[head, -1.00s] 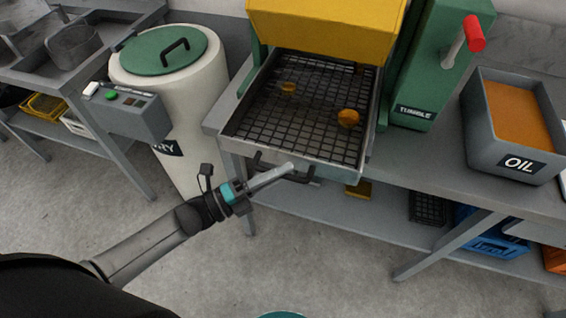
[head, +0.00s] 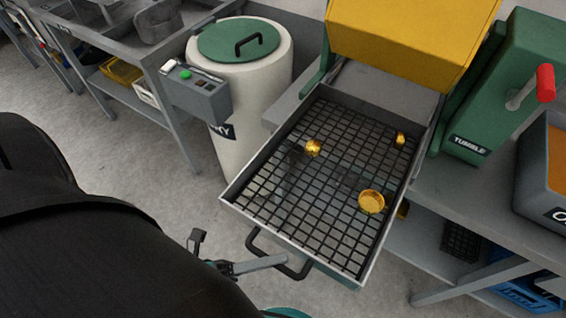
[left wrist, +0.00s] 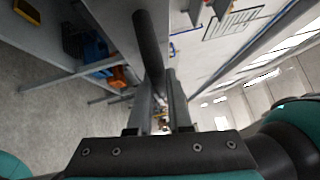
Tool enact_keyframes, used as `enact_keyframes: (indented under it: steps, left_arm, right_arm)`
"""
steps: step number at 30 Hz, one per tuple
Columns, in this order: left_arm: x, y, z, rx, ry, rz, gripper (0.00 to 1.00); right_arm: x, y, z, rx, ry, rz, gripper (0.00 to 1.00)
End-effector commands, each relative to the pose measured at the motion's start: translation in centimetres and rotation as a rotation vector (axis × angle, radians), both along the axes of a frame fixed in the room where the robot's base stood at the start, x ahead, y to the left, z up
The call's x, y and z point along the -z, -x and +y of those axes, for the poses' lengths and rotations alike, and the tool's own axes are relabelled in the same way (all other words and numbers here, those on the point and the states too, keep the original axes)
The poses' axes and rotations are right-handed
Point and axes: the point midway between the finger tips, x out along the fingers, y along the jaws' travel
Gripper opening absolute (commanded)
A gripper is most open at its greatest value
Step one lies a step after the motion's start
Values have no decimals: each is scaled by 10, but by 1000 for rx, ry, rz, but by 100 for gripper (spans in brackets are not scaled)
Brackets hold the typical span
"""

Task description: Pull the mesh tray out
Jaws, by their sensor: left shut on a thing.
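The mesh tray (head: 275,205) is a grey-framed tray with a black wire grid. It extends far out from under the yellow hood (head: 410,38) of the green machine, beyond the bench edge. Several small gold coils lie on the mesh, one of them a larger ring (head: 371,201). A black bar handle (head: 262,249) is on the tray's front. My left gripper (head: 280,260) is shut on the handle. In the left wrist view the dark handle bar (left wrist: 149,50) runs between the fingers (left wrist: 160,108). My right gripper is not seen.
A white drum (head: 262,90) with a green lid stands left of the tray. A grey control box (head: 190,92) with a green button is beside it. The green tumbler (head: 490,95) and a grey oil bin (head: 540,185) are on the right. Bare floor lies in front.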

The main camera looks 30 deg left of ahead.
Motion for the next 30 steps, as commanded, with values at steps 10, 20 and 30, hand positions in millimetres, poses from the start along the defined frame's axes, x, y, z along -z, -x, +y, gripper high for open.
enact_keyframes:
  steps: [10, 20, 30]
  left_arm:
    - [0, 7, 1, 0, -1, -1, 0]
    - [0, 7, 1, 0, 0, 0, 36]
    - [0, 6, 0, 0, 1, -1, 46]
  right_arm:
    - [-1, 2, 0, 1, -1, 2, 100]
    - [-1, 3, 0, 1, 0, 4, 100]
    - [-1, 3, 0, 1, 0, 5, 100]
